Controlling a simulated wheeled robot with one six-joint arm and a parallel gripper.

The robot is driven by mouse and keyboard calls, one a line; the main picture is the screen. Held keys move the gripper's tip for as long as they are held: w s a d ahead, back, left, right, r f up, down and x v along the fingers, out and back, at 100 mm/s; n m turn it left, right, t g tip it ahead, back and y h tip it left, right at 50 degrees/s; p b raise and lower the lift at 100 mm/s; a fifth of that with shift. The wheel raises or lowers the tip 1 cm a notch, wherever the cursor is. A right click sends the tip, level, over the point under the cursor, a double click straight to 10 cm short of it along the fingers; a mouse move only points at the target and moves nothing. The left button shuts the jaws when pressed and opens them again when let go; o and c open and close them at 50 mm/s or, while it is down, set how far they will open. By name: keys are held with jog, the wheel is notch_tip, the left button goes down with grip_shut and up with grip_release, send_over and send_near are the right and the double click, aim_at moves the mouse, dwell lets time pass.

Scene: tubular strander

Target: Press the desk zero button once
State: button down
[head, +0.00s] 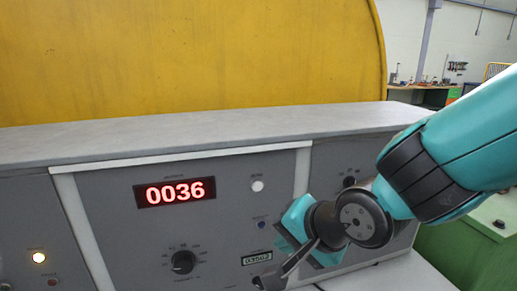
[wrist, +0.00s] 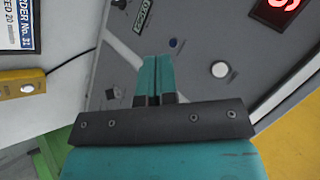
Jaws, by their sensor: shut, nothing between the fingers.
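The grey desk panel (head: 225,235) carries a round white button (head: 257,185) to the right of a red display reading 0036 (head: 174,191). A small blue button (head: 262,225) sits below the white one. Labels are too small to read, so I cannot tell which is the zero button. In the wrist view, the white button (wrist: 219,69) lies right of my gripper (wrist: 158,60), and the blue button (wrist: 173,43) lies just above and right of its fingertips. My gripper is shut and empty. In the head view its fingertips cannot be made out; contact with the panel cannot be judged.
A dark rotary knob (head: 183,262) sits below the display, and another knob (head: 349,181) is near my arm. A lit lamp (head: 38,257) is at the far left. A grey ledge (head: 200,133) runs above the panel, before a large yellow cover (head: 190,55).

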aim_at(257, 186)
jog(key=shift+w+a+r+m+t+p, duration=0.5)
jog(key=shift+w+a+r+m, duration=0.25)
jog(key=shift+a+r+m, duration=0.25)
jog(key=shift+w, duration=0.1)
jog(key=shift+w+a+p, duration=0.15)
jog(key=shift+w+a, duration=0.25)
jog(key=shift+w, duration=1)
jog(key=shift+w+a+p, duration=0.2)
jog(key=shift+w+a, duration=0.15)
jog(key=shift+w, duration=1)
jog(key=shift+w+a+p, duration=0.15)
jog(key=shift+w+a, duration=0.25)
jog(key=shift+w, duration=1)
jog(key=shift+w, duration=0.15)
jog(key=shift+w+a, duration=0.15)
jog(key=shift+w, duration=0.1)
jog(key=shift+w+a+r, duration=0.1)
jog(key=shift+w, duration=0.25)
jog(key=shift+s+d+b, duration=0.25)
jog(key=shift+s+b, duration=0.1)
jog(key=shift+s, duration=0.4)
